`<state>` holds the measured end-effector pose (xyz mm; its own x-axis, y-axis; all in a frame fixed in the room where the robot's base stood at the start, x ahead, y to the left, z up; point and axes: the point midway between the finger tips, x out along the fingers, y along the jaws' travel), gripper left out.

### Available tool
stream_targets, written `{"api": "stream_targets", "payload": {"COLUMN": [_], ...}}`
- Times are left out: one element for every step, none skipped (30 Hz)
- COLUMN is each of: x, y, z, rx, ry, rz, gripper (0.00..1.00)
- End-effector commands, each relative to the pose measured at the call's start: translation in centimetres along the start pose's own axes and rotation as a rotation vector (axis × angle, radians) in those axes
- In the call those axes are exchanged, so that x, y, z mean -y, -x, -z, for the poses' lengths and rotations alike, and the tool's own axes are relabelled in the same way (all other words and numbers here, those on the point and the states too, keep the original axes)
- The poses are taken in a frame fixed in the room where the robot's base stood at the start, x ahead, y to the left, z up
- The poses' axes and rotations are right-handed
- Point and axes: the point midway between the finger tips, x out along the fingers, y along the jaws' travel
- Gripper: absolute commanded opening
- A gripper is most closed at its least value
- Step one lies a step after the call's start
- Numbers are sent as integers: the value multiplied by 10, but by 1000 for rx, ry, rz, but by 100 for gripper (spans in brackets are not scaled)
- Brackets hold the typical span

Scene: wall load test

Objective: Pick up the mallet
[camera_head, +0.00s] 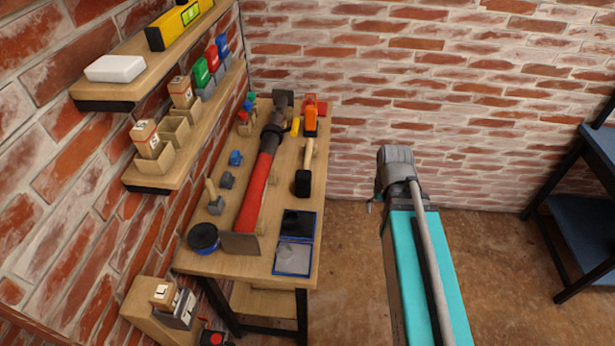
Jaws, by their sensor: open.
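The mallet lies on the wooden workbench (257,262), right of its middle. It has a black block head (303,184) toward me and a light wooden handle (308,153) pointing to the back. It is fully visible, and nothing covers it. My gripper is not clearly in view. My grey arm stands to the right of the bench, well apart from the mallet, beside my teal body part.
A long red and black tool (258,185) lies left of the mallet. In front is an open blue-rimmed case (293,258); behind is an orange tool (311,120). Shelves with bins (155,162) overhang the bench's left side. A dark rack (575,190) stands far right. Floor between is clear.

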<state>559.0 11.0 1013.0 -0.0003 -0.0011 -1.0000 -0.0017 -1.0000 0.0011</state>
Motion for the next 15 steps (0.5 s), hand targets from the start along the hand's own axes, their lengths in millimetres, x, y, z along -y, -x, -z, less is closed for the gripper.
{"api": "stream_targets", "payload": {"x": [7, 12, 25, 35, 43, 53, 61, 69, 81, 90, 100, 114, 124, 134, 147], "y": [3, 4, 5, 6, 7, 9, 10, 12, 14, 15, 16, 18, 20, 21, 22], "z": [17, 25, 36, 45, 55, 69, 80, 91, 105, 116, 127, 142, 152, 161, 173], "rx": [0, 0, 0, 0, 0, 0, 0, 0, 0, 0, 0, 0, 0, 0, 0], "ry": [1, 0, 1, 0, -1, -2, -3, -5, -6, -9, -9, -12, -13, -15, -17], "rz": [0, 0, 0, 0, 0, 0, 0, 0, 1, 1, 1, 1, 1, 1, 1], "gripper": [74, 74, 74, 74, 74, 74, 74, 74, 74, 74, 74, 74, 74, 74, 74]}}
